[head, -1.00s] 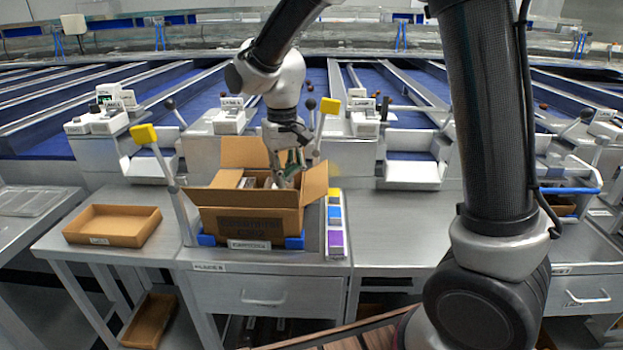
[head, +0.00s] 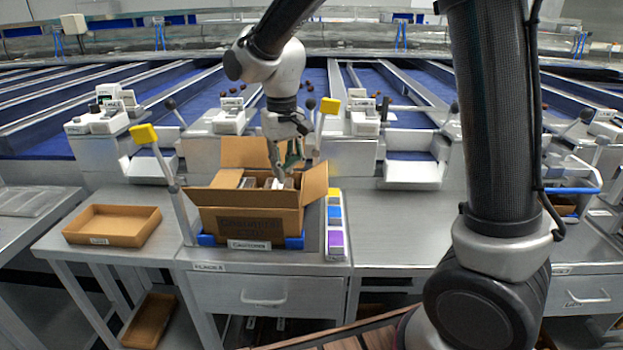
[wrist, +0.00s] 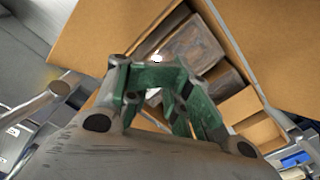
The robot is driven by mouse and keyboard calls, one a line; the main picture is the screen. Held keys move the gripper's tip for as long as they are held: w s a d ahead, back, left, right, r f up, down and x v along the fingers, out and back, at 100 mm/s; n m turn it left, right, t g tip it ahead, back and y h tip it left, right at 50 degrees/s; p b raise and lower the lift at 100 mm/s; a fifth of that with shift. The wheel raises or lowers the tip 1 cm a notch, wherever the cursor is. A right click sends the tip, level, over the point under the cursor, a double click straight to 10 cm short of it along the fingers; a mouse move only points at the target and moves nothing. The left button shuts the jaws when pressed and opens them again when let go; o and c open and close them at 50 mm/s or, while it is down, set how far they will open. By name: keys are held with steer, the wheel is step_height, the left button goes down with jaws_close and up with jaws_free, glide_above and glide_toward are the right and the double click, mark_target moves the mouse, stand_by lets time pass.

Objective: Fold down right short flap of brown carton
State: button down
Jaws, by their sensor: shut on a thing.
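The brown carton (head: 250,221) stands open on the bench, with dark print on its front. Its right short flap (head: 315,184) stands up and leans outward. The far long flap (head: 245,152) is also up. My gripper (head: 279,174) points down into the carton's right half, left of the right flap and apart from it. In the wrist view its green fingers (wrist: 165,92) are close together over the opening. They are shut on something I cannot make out. Packs with dark contents lie inside, one clear in the wrist view (wrist: 193,50); my fingers hide part of the interior.
A yellow-topped post (head: 150,140) stands left of the carton, another (head: 328,106) behind its right side. Coloured blocks (head: 337,225) line its right. An empty shallow tray (head: 113,224) lies to the left. The bench right of the blocks is clear.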

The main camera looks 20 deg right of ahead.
step_height(320, 180, up, 7)
stand_by(0.4)
